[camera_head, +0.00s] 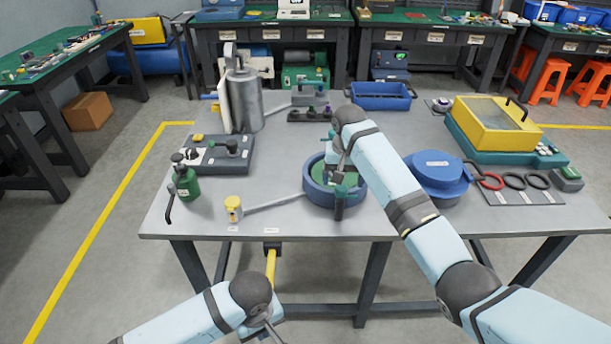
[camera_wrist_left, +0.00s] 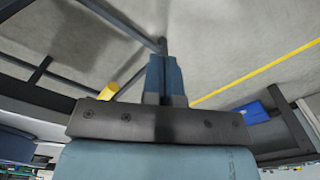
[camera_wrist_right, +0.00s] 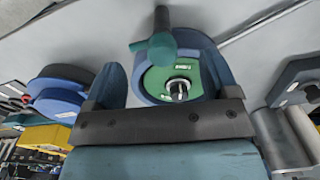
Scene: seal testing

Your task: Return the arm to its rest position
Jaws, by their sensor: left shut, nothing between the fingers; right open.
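My right arm reaches over the table (camera_head: 290,222) in the head view. My right gripper (camera_wrist_right: 155,55) is open and empty in the right wrist view, its fingers spread above a round blue basin (camera_head: 318,200). My left arm is low in front of the table; the left gripper (camera_wrist_left: 164,65) is shut and empty over the floor. Its tips are hardly visible in the head view.
A grey cylinder (camera_head: 243,100), a green bottle (camera_head: 186,181) and a yellow-capped part (camera_head: 233,208) stand left of the basin. The table's front middle is fairly clear.

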